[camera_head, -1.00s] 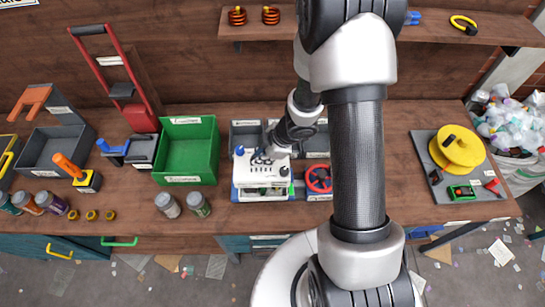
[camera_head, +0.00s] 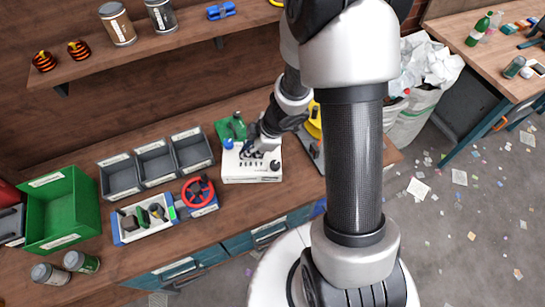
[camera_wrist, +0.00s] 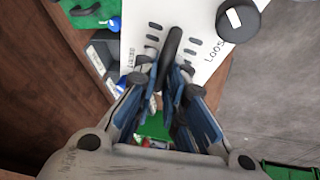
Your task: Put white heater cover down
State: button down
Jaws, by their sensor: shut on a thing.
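The open heater box (camera_head: 128,228), blue and white with small parts inside, stands to the left, apart from the cover.
A green object (camera_head: 232,128) is close behind the cover. A yellow disc (camera_head: 313,118) and dark board are partly hidden by my arm. Grey bins (camera_head: 155,162), a red wheel (camera_head: 198,190) and a green bin (camera_head: 62,208) stand left.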

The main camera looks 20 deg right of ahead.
jog(key=f+b, duration=0.5)
jog(key=f, duration=0.1)
jog(key=f+b, duration=0.5)
jog(key=f, duration=0.2)
jog(key=f+b, duration=0.5)
jog(key=f, duration=0.2)
jog(key=shift+d+f, duration=0.1)
jog(key=shift+d, duration=0.25)
jog(key=shift+s, duration=0.1)
jog(key=c, duration=1.7)
grip_release()
jog(key=shift+o, duration=0.2)
